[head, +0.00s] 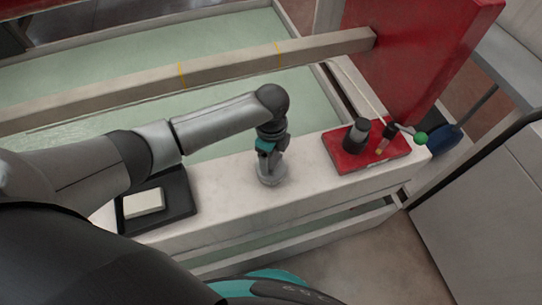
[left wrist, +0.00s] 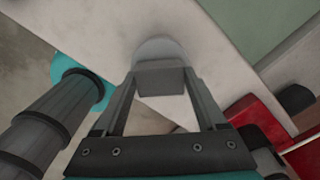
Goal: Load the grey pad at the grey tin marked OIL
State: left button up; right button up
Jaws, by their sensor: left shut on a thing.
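My left gripper (head: 272,158) points down over the white ledge and is shut on the grey pad (left wrist: 161,80), which shows as a small grey block between the fingertips in the left wrist view. A round grey tin (head: 272,180) stands on the ledge right below the gripper; its pale round shape shows just beyond the pad in the left wrist view (left wrist: 159,47). The pad is at or just above the tin; I cannot tell whether they touch. No OIL marking can be read. My right gripper is not in view.
A black tray (head: 184,208) with a pale block (head: 144,203) lies on the ledge (head: 225,180) at left. A red tray (head: 345,164) at right holds a dark cylinder (head: 355,138) and a small orange-tipped item (head: 384,143).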

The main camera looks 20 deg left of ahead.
aim_at(271, 159)
pick_arm(q)
jog(key=shift+f+b, duration=0.3)
jog(key=shift+f, duration=0.25)
dwell(0.4)
jog(key=shift+s+f+p, duration=0.1)
jog(key=shift+p, duration=0.2)
dwell(1.4)
notch_tip(271, 159, up, 7)
jog(key=p, duration=0.8)
dwell(0.3)
dwell(0.5)
